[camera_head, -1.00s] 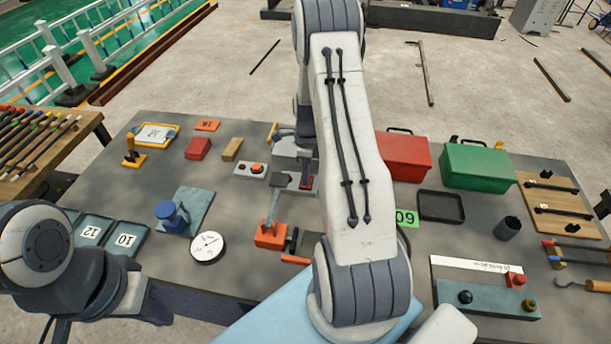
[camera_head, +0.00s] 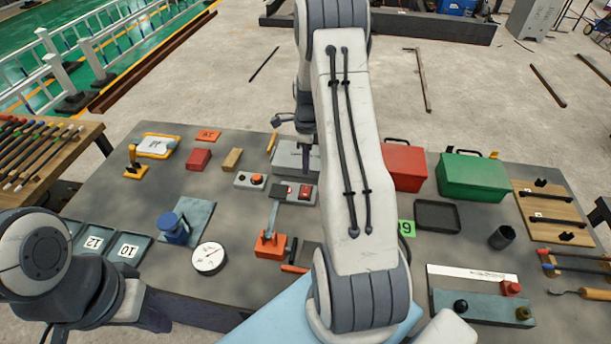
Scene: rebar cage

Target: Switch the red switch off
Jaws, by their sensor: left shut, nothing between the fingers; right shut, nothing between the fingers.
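A grey switch panel (camera_head: 313,199) lies near the middle of the table, with a red switch (camera_head: 304,191) on its face. A second small red part (camera_head: 291,190) sits just left of it. Whether the switch is on or off is too small to tell. My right gripper (camera_head: 307,174) points down just behind the panel in the picture, shut and empty, apart from the switch as far as I can see. My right arm hides the area to the right of the panel. My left arm shows at the lower left, but its gripper is not visible.
A grey box with a red button (camera_head: 257,179) is left of the panel. An orange-based lever (camera_head: 270,244) stands in front. A red toolbox (camera_head: 404,167) and green toolbox (camera_head: 473,178) are to the right. A white gauge (camera_head: 209,258) lies front left.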

